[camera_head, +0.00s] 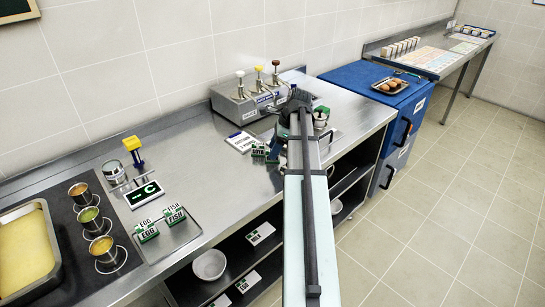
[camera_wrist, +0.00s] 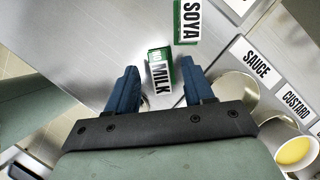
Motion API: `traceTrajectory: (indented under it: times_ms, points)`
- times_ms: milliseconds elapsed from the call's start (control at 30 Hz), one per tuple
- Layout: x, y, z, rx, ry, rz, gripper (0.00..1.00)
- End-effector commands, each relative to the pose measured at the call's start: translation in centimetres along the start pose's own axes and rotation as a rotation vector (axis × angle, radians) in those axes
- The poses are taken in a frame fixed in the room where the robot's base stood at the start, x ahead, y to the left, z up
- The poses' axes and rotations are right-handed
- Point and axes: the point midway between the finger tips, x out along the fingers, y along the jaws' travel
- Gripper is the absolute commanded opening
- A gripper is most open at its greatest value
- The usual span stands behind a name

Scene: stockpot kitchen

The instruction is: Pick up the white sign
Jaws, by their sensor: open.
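Several signs are in view, and I cannot tell for certain which one is meant. A white sign with a blue edge (camera_head: 241,142) lies on the counter farther left. My arm hides the gripper's fingertips in the head view.
SAUCE (camera_wrist: 256,64) and CUSTARD labels are near round containers, right of my gripper in the wrist view. A steel pump dispenser (camera_head: 248,100) stands behind against the wall. EGG and FISH signs (camera_head: 174,215) stand front left. Bare counter (camera_head: 210,150) lies left.

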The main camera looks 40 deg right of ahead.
Motion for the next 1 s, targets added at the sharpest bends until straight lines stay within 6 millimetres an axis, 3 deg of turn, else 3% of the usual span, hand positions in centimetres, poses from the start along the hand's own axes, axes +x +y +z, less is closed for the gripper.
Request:
traceTrajectory:
  times_ms: [133, 400, 900, 1000]
  points:
    - [1.7, 0.0, 0.0, 0.000, 0.000, 0.001, 0.52]
    - [2.0, 0.0, 0.0, 0.000, 0.000, -0.001, 0.52]
    - [1.9, 0.0, 0.0, 0.000, 0.000, -0.001, 0.04]
    - [1.9, 0.0, 0.0, 0.000, 0.000, -0.001, 0.00]
